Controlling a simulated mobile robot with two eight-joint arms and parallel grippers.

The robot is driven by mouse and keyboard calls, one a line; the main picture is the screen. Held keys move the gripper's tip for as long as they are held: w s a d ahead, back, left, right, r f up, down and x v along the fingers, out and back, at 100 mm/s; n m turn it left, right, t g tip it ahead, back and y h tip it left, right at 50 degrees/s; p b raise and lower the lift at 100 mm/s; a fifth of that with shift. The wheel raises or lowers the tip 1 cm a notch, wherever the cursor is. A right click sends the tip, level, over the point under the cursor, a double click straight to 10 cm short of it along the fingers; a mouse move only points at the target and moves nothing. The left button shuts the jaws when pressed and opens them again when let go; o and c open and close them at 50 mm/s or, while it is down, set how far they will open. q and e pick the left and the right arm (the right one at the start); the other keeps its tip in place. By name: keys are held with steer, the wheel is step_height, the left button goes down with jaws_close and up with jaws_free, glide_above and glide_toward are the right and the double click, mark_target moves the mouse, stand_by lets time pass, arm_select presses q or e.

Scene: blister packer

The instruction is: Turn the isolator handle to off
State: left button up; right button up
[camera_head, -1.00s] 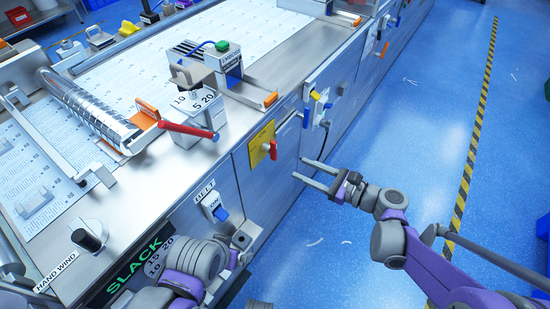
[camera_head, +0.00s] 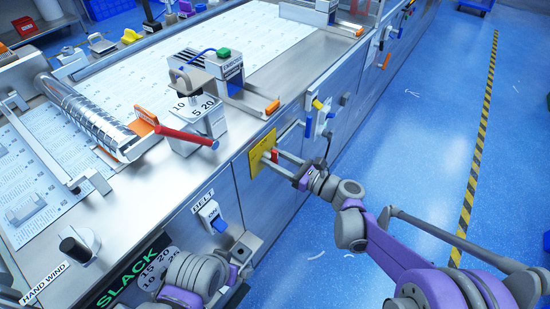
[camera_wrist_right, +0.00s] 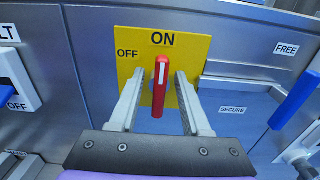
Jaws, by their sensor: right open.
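The isolator is a yellow plate (camera_head: 257,152) on the machine's front panel with a red handle (camera_head: 274,156). In the right wrist view the plate (camera_wrist_right: 193,52) reads ON at the top and OFF at the left. The red handle (camera_wrist_right: 160,88) there is upright, its white line pointing at ON. My right gripper (camera_wrist_right: 158,92) is open, with one finger on each side of the handle and visible gaps. In the head view the right gripper (camera_head: 277,158) reaches the plate from the right. The left arm shows at the bottom; its fingers cannot be made out.
A BELT switch (camera_head: 213,215) with a blue rocker is left of the plate. A red lever (camera_head: 186,136) juts out above it. Blue and yellow levers (camera_head: 318,104) are to the right.

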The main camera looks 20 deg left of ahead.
jaws_close()
steer(key=shift+n, duration=0.3)
stand_by(0.3)
steer(key=n, duration=0.3)
steer(key=shift+s+a+n, duration=0.1)
steer(key=shift+n, duration=0.2)
steer(key=n, duration=0.4)
steer(key=shift+s+f+n, duration=0.1)
steer(key=shift+s+n, duration=0.05)
steer(key=shift+n, duration=0.15)
steer(key=shift+s+f+n+p, duration=0.15)
steer(key=shift+n+p, duration=0.1)
steer(key=shift+n, duration=2)
steer(key=shift+w+f+n+p, duration=0.15)
steer(key=shift+n+p, duration=0.1)
steer(key=shift+n, duration=2)
steer(key=shift+s, duration=0.1)
